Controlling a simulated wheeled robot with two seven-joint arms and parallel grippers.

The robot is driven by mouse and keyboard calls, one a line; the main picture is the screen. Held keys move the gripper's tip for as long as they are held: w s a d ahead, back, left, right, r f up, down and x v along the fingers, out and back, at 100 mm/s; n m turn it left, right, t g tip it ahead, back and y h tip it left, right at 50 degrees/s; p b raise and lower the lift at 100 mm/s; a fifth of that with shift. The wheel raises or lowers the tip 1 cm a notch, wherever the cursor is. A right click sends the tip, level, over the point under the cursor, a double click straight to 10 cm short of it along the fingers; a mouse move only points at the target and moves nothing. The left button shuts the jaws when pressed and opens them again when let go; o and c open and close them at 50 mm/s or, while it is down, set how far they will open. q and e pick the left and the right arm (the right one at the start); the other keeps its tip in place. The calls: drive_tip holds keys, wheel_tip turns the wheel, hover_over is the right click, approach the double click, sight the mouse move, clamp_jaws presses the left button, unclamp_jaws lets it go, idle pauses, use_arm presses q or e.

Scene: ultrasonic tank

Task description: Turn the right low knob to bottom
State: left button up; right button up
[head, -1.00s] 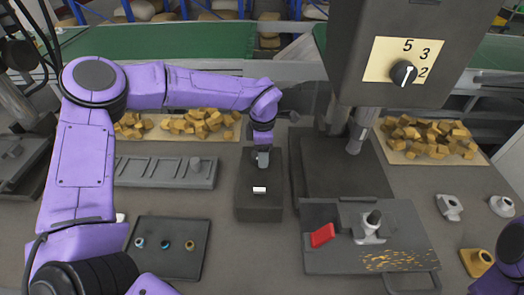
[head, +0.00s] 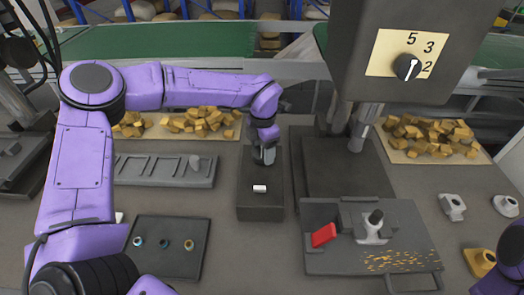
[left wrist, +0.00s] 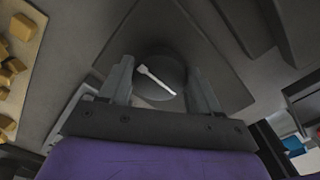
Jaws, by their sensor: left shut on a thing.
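A dark block (head: 259,212) with a small white mark on its front part stands on the bench in the middle of the head view. My left gripper (head: 265,155) reaches down onto the back part of its top. In the left wrist view, a dark round knob (left wrist: 170,68) with a white pointer line sits between the fingers of my left gripper (left wrist: 161,88). The gripper is shut on this knob. The pointer runs slantwise, from upper left to lower right in that view. In the head view the gripper hides the knob. My right gripper is not in view.
A panel with a black dial (head: 407,67) and the numbers 5, 3 and 2 hangs above right of the block. A dark plate with a red piece (head: 323,235) lies at right. A slotted grey rack (head: 165,172) and a dark ring mat (head: 168,260) lie at left.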

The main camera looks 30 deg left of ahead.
use_arm(q)
drive_tip(key=n+b, duration=0.1)
drive_tip(key=n, duration=0.3)
drive_tip(key=shift+f+n+b, duration=0.1)
drive_tip(key=shift+n+b, duration=0.2)
drive_tip(key=shift+b, duration=0.1)
drive_tip(key=n+b, duration=0.2)
drive_tip(key=n, duration=0.2)
drive_tip(key=shift+a+n+b, duration=0.15)
drive_tip(key=shift+n+b, duration=0.15)
drive_tip(key=n+b, duration=0.3)
drive_tip(key=n, duration=0.1)
drive_tip(key=shift+a+n, duration=0.1)
drive_tip(key=shift+n, duration=0.2)
drive_tip(key=n+b, duration=0.2)
drive_tip(key=shift+n+b, duration=0.3)
drive_tip(key=shift+n, duration=0.1)
drive_tip(key=shift+n+b, duration=0.5)
drive_tip(key=shift+n, duration=0.2)
drive_tip(key=shift+a, duration=0.1)
drive_tip(key=shift+r, duration=0.2)
drive_tip(key=o, duration=1.1)
drive_tip(key=shift+s, duration=0.1)
drive_tip(key=shift+c, duration=0.2)
